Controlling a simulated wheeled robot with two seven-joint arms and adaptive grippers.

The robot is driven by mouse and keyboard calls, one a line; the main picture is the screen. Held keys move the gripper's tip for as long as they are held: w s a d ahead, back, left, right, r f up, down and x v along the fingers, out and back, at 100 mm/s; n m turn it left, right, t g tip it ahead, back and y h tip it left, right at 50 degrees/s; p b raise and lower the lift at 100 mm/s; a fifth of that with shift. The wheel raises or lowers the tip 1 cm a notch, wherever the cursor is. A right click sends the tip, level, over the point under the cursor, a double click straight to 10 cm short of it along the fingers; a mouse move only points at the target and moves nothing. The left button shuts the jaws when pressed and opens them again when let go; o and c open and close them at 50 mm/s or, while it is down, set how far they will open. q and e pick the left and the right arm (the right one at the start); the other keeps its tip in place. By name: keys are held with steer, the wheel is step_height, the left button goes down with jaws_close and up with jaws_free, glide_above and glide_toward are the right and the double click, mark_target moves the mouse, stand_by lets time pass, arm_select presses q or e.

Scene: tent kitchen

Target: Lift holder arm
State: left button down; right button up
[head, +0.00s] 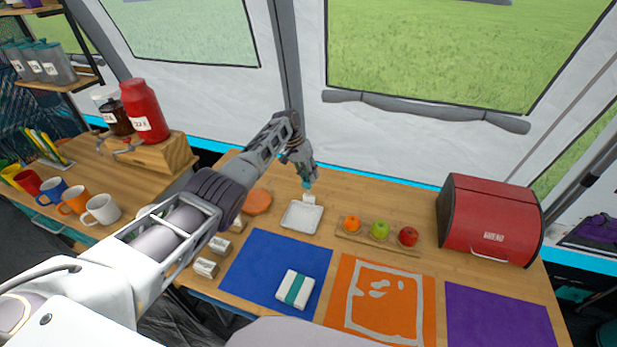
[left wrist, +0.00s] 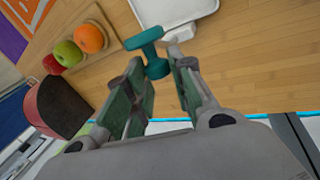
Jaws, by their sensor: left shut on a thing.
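The holder is a white tray (head: 301,219) with a small white block (head: 308,198) at its back edge. In the left wrist view the tray (left wrist: 174,10) lies at the top. The teal holder arm (left wrist: 147,40) has a thick bar at one end and a rounded end between my fingers. In the head view only a bit of teal (head: 306,184) shows above the block. My left gripper (left wrist: 160,72), also in the head view (head: 304,174), is shut on the teal arm's rounded end, behind the tray. My right gripper is not in view.
A wooden board (head: 348,238) with an orange and two apples lies right of the tray. A white packet with a teal band (head: 295,289) lies on the blue mat (head: 245,267). A red bread box (head: 490,220) stands at right. An orange disc (head: 258,202) lies left of the tray.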

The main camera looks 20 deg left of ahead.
arm_select(q)
steer(key=shift+f, duration=0.1)
steer(key=c, duration=1.7)
jaws_free()
steer(key=o, duration=0.4)
steer(key=shift+w+a+f, duration=0.1)
steer(key=v, duration=1.2)
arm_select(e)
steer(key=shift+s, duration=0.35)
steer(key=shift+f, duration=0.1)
